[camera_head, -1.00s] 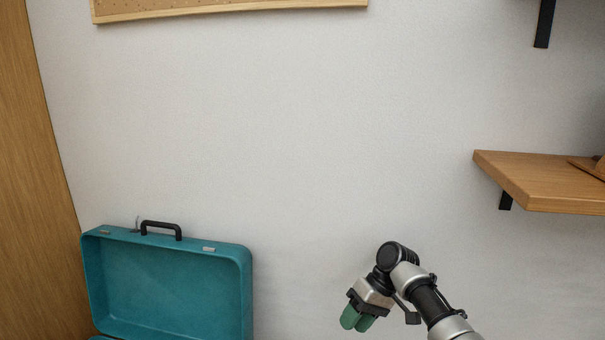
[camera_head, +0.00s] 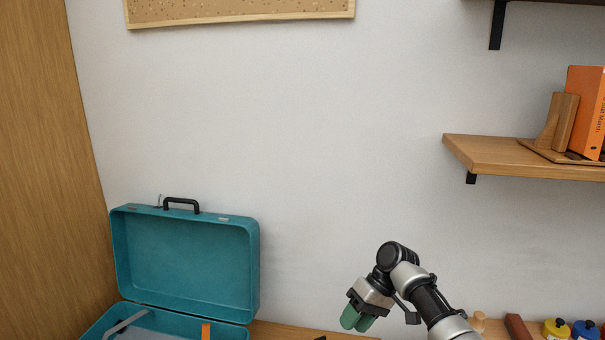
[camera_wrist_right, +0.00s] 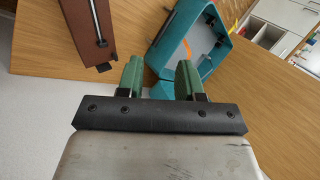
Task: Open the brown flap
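A reddish-brown box-like piece (camera_wrist_right: 82,30) with a black bar along it lies at the upper left of the right wrist view. I cannot tell for sure whether it is the brown flap. In the head view, no brown flap shows clearly. My right gripper (camera_head: 356,318) is at the lower middle of the head view, in front of the wall, with green fingers pointing down. In the right wrist view its fingers (camera_wrist_right: 158,72) are apart with nothing between them. The brown piece is beyond and left of them, not touched. My left gripper is not in view.
An open teal case (camera_head: 185,262) stands at the left, its lid up; it also shows in the right wrist view (camera_wrist_right: 162,50). A wooden shelf (camera_head: 490,155) with an orange book (camera_head: 585,110) juts out at right. Small paint jars (camera_head: 556,329) stand at the lower right.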

